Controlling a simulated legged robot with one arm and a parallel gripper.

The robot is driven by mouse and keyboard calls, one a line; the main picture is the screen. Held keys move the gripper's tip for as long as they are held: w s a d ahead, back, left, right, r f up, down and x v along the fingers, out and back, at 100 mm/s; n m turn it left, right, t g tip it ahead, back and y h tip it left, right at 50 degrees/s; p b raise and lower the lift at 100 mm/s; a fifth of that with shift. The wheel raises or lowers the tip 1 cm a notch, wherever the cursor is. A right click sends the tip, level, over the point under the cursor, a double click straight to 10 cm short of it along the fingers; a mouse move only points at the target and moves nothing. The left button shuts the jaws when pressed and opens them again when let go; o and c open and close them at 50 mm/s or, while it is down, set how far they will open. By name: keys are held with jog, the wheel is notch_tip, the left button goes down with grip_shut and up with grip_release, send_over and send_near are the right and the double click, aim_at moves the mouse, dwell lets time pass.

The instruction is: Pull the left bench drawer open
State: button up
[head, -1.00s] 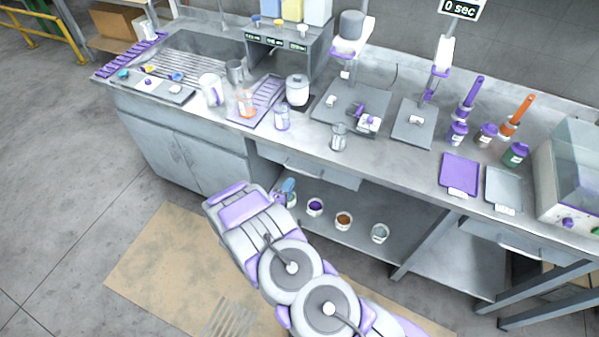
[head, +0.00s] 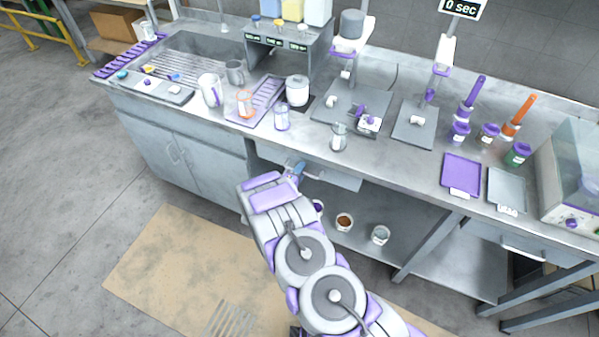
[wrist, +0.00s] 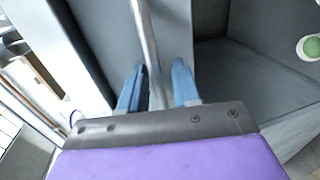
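The left bench drawer (head: 335,177) is a grey front panel under the counter edge, to the right of the cabinet doors. It looks flush under the counter. Its bar handle shows in the wrist view (wrist: 147,45), running between my gripper's two blue fingers. My gripper (head: 297,172) is at the drawer front in the head view, and my arm hides part of the area below it. In the wrist view my gripper (wrist: 157,85) has its fingers apart, one on each side of the bar, with gaps visible beside it.
Below the drawer is an open shelf (head: 400,228) with small cups, including a brown-filled one (head: 344,221) and a grey one (head: 380,234). Cabinet doors (head: 185,160) are at the left. The bench top (head: 300,140) holds many items. The floor in front is clear.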

grip_shut()
jog(key=shift+s, duration=0.1)
dwell(0.3)
jog(key=f+v, duration=0.2)
jog(key=v, duration=1)
jog(key=s+f+v, duration=0.1)
jog(key=f+v, duration=0.2)
jog(key=v, duration=1)
jog(key=shift+s+a+f, duration=0.15)
jog(key=shift+s+f, duration=0.05)
jog(key=shift+s, duration=0.2)
jog(key=shift+o, duration=0.4)
grip_release()
jog(key=shift+w, duration=0.15)
